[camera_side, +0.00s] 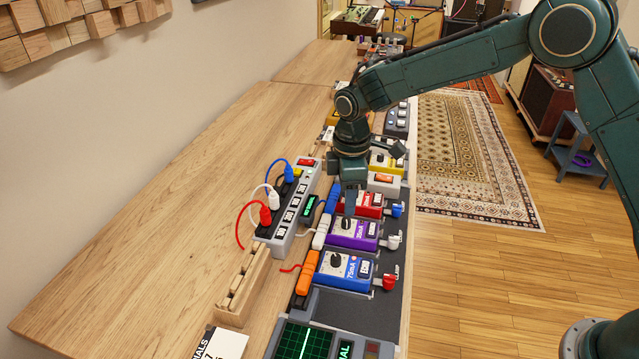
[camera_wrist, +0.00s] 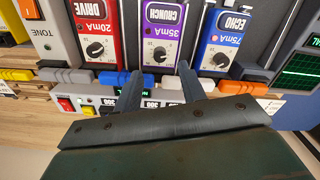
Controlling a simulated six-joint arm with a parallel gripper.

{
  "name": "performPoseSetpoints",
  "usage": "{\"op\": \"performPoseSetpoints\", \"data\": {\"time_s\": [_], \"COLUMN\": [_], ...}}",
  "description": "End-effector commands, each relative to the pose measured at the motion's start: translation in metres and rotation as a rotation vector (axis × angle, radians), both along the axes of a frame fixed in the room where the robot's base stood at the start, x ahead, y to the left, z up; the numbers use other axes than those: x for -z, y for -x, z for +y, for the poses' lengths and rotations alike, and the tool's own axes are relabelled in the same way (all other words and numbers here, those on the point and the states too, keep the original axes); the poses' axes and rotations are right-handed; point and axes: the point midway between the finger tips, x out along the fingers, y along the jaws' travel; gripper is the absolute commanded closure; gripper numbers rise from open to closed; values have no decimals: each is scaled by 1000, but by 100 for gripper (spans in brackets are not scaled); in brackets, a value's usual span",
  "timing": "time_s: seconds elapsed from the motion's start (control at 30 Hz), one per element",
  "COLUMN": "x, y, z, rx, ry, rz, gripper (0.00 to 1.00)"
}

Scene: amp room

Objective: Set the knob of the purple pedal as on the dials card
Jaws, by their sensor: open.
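The purple pedal (camera_side: 360,243), marked CRUNCH and 35mA in the wrist view (camera_wrist: 173,25), stands between the red and blue pedals. Its round black knob (camera_wrist: 159,53) shows in the wrist view; I cannot tell its setting exactly. My gripper (camera_wrist: 158,68) is open and empty, its two fingertips on either side of the knob in that view. In the side view my gripper (camera_side: 349,208) hangs above the row, near the red and purple pedals.
The red DRIVE pedal (camera_wrist: 97,28) and blue ECHO pedal (camera_wrist: 222,40) flank the purple one closely. Cables and coloured plugs run along the row. A power strip (camera_side: 291,214) with plugs stands beside it. A green-screened device (camera_side: 305,341) is nearest. The table's left side is clear.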

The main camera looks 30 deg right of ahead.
Motion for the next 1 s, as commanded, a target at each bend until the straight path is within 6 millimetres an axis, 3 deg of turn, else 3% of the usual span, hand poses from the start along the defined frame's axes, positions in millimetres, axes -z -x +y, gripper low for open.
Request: {"op": "performPoseSetpoints", "data": {"time_s": [0.2, 0.4, 0.83, 1.0], "x": [33, 51, 58, 58], "y": [1, 0, 0, 0], "z": [0, 0, 0, 0], "rx": [0, 0, 0, 0], "ry": [0, 0, 0, 0], "rz": [1, 0, -1, -1], "gripper": [59, 59, 59, 91]}}
